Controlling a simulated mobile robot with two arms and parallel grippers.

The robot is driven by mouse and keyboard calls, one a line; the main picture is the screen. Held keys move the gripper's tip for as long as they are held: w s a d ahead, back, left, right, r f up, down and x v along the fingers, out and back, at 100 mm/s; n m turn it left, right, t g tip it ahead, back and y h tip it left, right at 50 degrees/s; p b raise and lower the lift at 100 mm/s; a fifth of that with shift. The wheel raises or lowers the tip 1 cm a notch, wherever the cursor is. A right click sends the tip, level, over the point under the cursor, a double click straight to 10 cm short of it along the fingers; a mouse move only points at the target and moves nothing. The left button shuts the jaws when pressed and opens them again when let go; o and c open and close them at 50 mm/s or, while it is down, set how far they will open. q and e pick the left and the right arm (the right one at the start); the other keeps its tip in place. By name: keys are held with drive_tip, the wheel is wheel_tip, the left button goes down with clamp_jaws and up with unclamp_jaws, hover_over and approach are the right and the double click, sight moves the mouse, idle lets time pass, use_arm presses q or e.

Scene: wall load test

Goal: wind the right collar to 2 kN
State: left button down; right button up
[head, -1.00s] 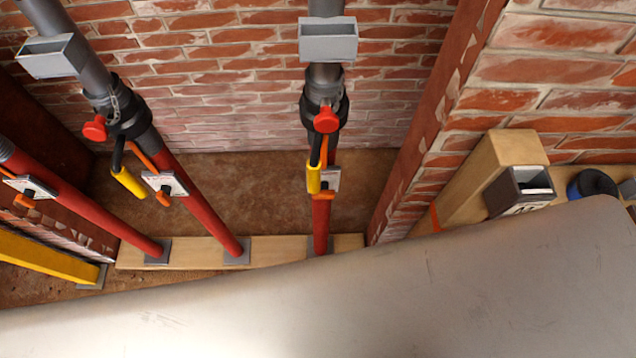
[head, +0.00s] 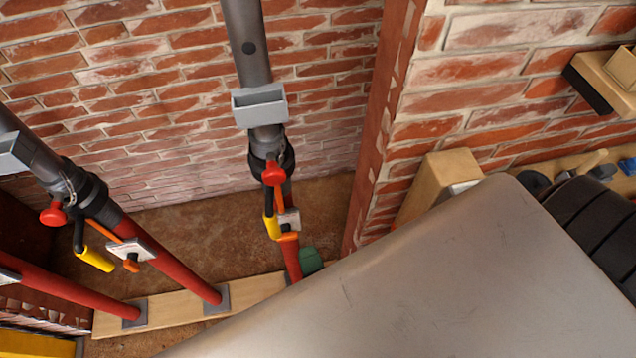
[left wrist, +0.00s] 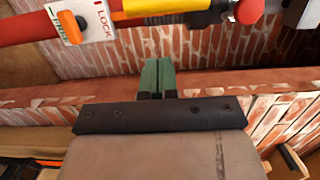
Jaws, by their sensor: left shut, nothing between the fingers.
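The right prop (head: 248,45) is a grey tube above a red tube and stands slightly tilted in the head view. Its dark collar (head: 266,145) carries a red knob (head: 273,173) and a yellow handle (head: 270,226). Below is a white plate (head: 291,219) with an orange lever (head: 288,237). In the left wrist view the plate (left wrist: 98,22) reads LOCK, beside the yellow handle (left wrist: 160,6) and red knob (left wrist: 249,10). My left gripper (head: 310,260) has green fingertips, shut and empty, low beside the prop's foot; they also show in the wrist view (left wrist: 157,75). My right gripper is not in view.
A grey open box (head: 259,106) sits on the right prop above the collar. The left prop's collar (head: 84,192) has its own yellow handle (head: 95,259). A wooden board (head: 175,305) lies under the props. A brick pier (head: 440,100) stands to the right.

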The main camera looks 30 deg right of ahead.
sight(277, 232)
use_arm(q)
drive_tip(key=w+p, duration=0.1)
drive_tip(key=w+a, duration=0.1)
drive_tip(key=w, duration=0.1)
drive_tip(key=w+a+p, duration=0.1)
drive_tip(key=w, duration=0.1)
drive_tip(key=shift+w+a+p, duration=0.1)
drive_tip(key=shift+w+p, duration=0.05)
drive_tip(key=shift+p, duration=0.15)
drive_tip(key=shift+w+a+f+h+b, duration=0.15)
drive_tip(key=shift+w+a+h+b, duration=0.15)
drive_tip(key=shift+a+b, duration=0.2)
drive_tip(key=shift+a+m, duration=0.1)
drive_tip(key=shift+m, duration=0.2)
drive_tip(key=shift+r, duration=0.2)
